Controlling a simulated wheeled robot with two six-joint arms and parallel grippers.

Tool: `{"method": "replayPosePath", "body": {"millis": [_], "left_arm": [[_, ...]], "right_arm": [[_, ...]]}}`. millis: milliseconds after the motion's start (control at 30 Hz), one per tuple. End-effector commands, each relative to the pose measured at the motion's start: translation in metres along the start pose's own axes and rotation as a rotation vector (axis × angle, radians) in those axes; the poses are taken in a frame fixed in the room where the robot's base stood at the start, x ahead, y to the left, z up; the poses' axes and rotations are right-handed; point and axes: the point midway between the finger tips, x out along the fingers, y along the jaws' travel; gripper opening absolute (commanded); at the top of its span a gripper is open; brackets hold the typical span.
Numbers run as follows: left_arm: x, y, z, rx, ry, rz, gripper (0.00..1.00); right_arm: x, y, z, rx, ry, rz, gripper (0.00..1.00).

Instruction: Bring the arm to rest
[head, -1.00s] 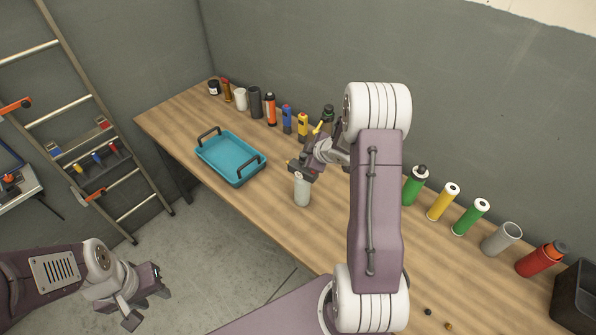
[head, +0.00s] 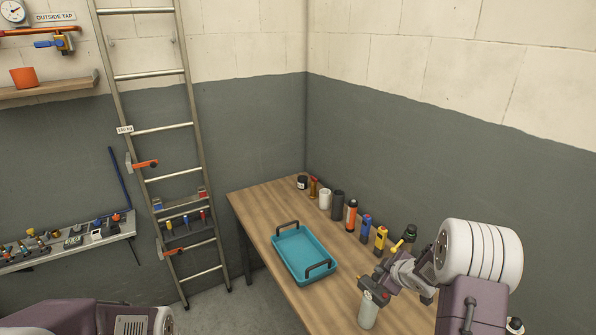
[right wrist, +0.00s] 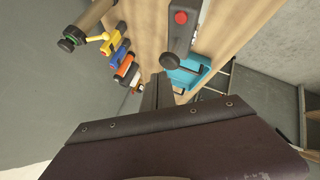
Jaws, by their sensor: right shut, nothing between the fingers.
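My right arm reaches over the wooden table (head: 258,205) in the head view. Its gripper (head: 371,290) is shut and empty. A pale grey bottle (head: 368,313) shows just below the gripper in the picture; whether they touch I cannot tell. My left arm shows only in part at the lower left of the head view, and its gripper is out of the picture.
A teal tray (head: 303,254) with dark handles lies left of the right gripper. Several bottles and cans, including an orange-black one (head: 351,215) and a yellow one (head: 381,240), line the wall side. A ladder (head: 153,130) leans at the left wall.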

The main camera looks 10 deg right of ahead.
Motion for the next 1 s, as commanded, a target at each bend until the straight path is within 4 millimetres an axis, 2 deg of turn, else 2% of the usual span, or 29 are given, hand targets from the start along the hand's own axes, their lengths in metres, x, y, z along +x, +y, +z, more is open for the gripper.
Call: {"method": "replayPosePath", "body": {"millis": [67,133,300,500,533,600,800,900,1000], "left_arm": [[0.0,0.0,0.0,0.0,0.0,0.0,0.36],[0.0,0.0,0.0,0.0,0.0,0.0,0.36],[0.0,0.0,0.0,0.0,0.0,0.0,0.36],[0.0,0.0,0.0,0.0,0.0,0.0,0.36],[0.024,-0.001,0.002,0.0,0.002,0.0,0.36],[0.053,-0.001,0.006,0.0,0.0,0.0,0.36],[0.112,-0.002,0.012,0.0,0.0,0.0,0.36],[0.13,-0.003,0.013,0.0,0.0,0.0,0.36],[0.135,-0.003,0.014,0.0,0.0,0.0,0.36]], "right_arm": [[-0.017,-0.011,-0.012,0.084,-0.063,0.006,0.0],[-0.044,-0.035,-0.018,0.223,-0.157,0.001,0.0],[-0.109,-0.118,-0.018,0.538,-0.361,-0.076,0.0],[-0.171,-0.205,-0.014,0.78,-0.529,-0.203,0.0],[-0.154,-0.219,0.0,0.786,-0.542,-0.207,0.0],[-0.134,-0.236,0.018,0.788,-0.562,-0.215,0.0],[-0.097,-0.276,0.053,0.795,-0.615,-0.241,0.0],[-0.087,-0.289,0.064,0.798,-0.636,-0.251,0.0],[-0.085,-0.293,0.068,0.8,-0.647,-0.256,0.0]]}}
